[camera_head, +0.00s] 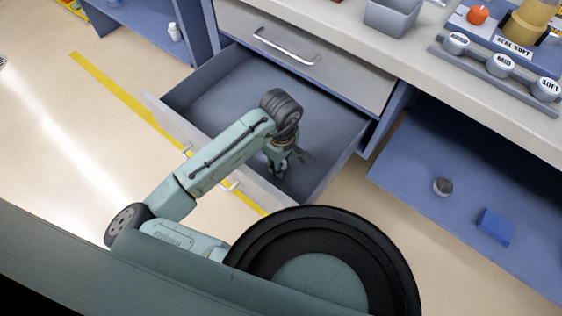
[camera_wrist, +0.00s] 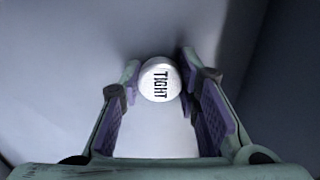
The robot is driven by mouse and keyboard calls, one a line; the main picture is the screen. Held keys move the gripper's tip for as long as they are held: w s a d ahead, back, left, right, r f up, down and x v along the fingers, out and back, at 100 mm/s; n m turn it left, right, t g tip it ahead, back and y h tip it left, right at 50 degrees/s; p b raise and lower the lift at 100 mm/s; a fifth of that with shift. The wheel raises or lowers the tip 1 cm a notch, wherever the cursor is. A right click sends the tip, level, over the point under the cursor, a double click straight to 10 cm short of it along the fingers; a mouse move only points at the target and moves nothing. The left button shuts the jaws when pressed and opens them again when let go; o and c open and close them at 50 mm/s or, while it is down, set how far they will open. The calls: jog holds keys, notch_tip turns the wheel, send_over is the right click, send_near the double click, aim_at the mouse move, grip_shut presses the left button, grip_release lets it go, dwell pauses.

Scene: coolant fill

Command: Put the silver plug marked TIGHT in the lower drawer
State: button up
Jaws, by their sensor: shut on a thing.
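The silver plug marked TIGHT (camera_wrist: 160,80) shows in the wrist view as a round pale disc between my fingertips, its lettering turned sideways. My gripper (camera_wrist: 160,72) is shut on it. In the head view my gripper (camera_head: 279,168) points down into the open lower drawer, near its front right part, and the plug is hidden there. The lower drawer (camera_head: 335,120) is pulled out, and its visible grey-blue floor is bare. I cannot tell whether the plug touches the drawer floor.
The upper drawer (camera_head: 330,72) with a metal handle is shut. The counter above holds a grey bin (camera_head: 392,17) and a rack (camera_head: 497,75) with labelled caps.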

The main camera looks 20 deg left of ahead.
jog(key=shift+f, duration=0.15)
jog(key=o, duration=0.9)
notch_tip(320, 180, up, 12)
jog(key=shift+r+p, duration=0.2)
jog(key=shift+p, duration=0.2)
